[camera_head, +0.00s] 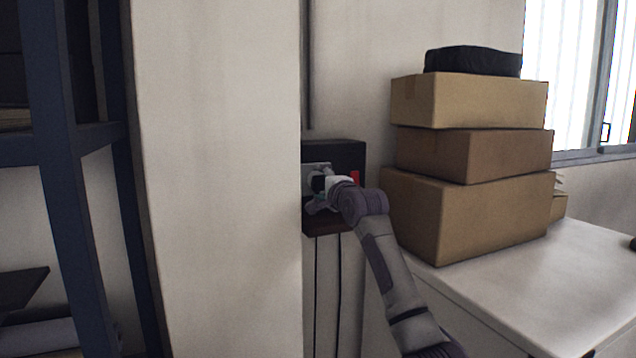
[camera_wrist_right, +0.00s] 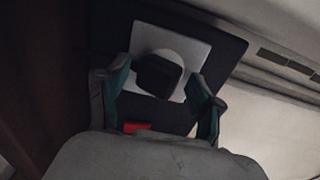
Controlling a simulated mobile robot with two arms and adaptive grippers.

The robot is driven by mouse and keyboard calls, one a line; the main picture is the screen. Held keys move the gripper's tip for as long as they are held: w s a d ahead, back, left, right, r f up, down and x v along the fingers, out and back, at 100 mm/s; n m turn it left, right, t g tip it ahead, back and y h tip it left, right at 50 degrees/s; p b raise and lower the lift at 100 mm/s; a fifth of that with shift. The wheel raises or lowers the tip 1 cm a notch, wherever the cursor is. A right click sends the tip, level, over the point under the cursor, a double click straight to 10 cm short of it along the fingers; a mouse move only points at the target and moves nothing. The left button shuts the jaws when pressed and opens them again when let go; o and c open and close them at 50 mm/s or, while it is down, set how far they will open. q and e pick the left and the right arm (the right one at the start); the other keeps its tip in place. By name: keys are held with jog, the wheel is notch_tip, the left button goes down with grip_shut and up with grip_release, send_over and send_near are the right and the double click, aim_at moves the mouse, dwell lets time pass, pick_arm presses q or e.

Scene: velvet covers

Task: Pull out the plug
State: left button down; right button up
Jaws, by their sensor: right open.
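The plug (camera_wrist_right: 158,75) is a dark, rounded block in the socket's round white recess, seen in the right wrist view. The light socket plate (camera_wrist_right: 190,48) sits on a dark wall panel (camera_wrist_right: 230,45). My right gripper (camera_wrist_right: 158,88) is open, with one teal-padded finger on each side of the plug; I cannot tell whether they touch it. In the head view the right gripper (camera_head: 315,192) is at the dark wall box (camera_head: 345,153), in front of the socket plate (camera_head: 317,167), and largely hides the plug. My left gripper is not in view.
A red part (camera_head: 355,178) is on the box, beside my right wrist. Two thin cables (camera_head: 327,290) hang below it. Stacked cardboard boxes (camera_head: 470,155) stand on a white cabinet (camera_head: 540,290) to the right. A blue shelf frame (camera_head: 65,170) stands at the left.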

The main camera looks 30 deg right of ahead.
jog(key=shift+f, duration=0.1)
jog(key=shift+c, duration=0.4)
jog(key=shift+s, duration=0.1)
grip_shut()
jog(key=shift+s, duration=0.2)
